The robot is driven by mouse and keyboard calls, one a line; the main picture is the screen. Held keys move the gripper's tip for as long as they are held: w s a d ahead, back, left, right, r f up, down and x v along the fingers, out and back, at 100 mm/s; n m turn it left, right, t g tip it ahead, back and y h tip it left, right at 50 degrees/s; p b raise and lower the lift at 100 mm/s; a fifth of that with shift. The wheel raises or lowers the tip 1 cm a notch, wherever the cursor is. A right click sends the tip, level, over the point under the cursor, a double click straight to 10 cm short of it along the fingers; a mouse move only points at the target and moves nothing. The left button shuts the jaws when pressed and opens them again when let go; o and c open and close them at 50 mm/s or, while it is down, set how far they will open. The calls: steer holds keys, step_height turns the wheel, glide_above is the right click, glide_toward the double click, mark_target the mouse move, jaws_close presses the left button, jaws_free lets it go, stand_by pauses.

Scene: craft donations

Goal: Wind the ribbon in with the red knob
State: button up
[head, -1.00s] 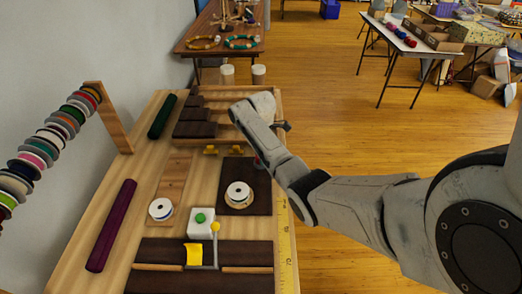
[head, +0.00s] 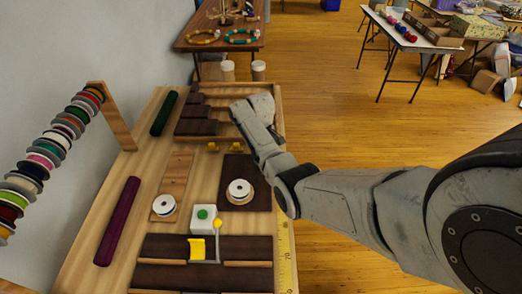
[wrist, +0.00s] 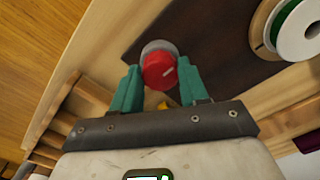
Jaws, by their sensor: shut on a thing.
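The red knob (wrist: 160,71) is round with a pale mark on its face, and sits by the edge of the dark board (wrist: 205,28). My gripper (wrist: 158,80) has its two teal fingers closed on the knob's sides. A white-flanged spool (wrist: 300,28) with green inside shows at the upper right of the wrist view. In the head view, a white spool (head: 240,190) stands on the dark board, and another (head: 163,206) lies on a light wood strip. My arm hides the knob and my fingertips there. I cannot make out a ribbon running between the spools.
A white box with a green button (head: 203,214) and a yellow piece (head: 197,248) stand nearer me. A purple roll (head: 118,221) and a dark green roll (head: 164,113) lie on the left. Stepped dark blocks (head: 197,118) stand behind. A rack of spools (head: 40,160) lines the wall.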

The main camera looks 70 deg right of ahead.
steer(key=m, duration=0.6)
steer(key=shift+r+m, duration=0.1)
steer(key=shift+m, duration=0.2)
stand_by(0.5)
steer(key=o, duration=1.1)
steer(key=shift+c, duration=0.2)
step_height(320, 180, up, 11)
steer(key=shift+f, duration=0.2)
